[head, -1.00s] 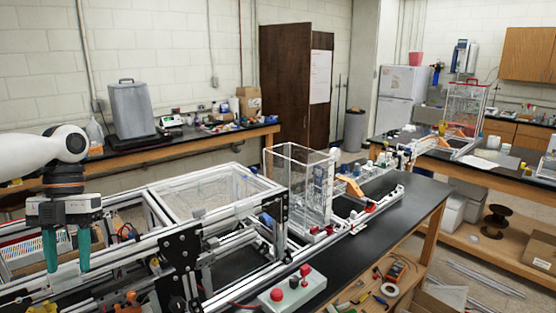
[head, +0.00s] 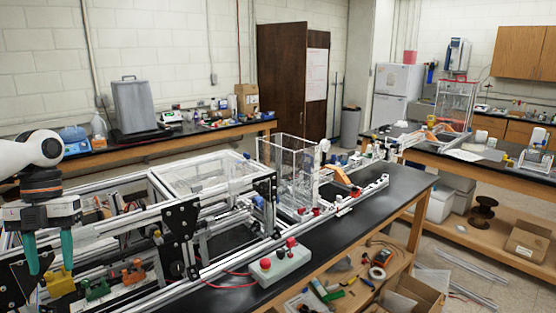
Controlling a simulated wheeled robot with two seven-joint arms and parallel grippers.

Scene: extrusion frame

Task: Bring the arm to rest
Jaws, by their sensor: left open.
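My left gripper (head: 49,253) is at the lower left in the head view, pointing down with its two green fingers apart. It is open and nothing shows between the fingers. Its white and dark arm comes in from the left edge. The fingers hang over the left end of the aluminium extrusion frame (head: 130,225). A yellow block-like part (head: 61,284) shows just below and beside the right finger; I cannot tell whether they touch. A green part (head: 96,289) and an orange part (head: 134,271) sit to the right of it. My right gripper is out of view.
A control box with red buttons (head: 281,263) stands on the black bench (head: 395,200) in front of the frame. A clear acrylic box (head: 290,172) stands behind it. A lower shelf (head: 375,270) holds tools and cartons. The air above the frame's middle is clear.

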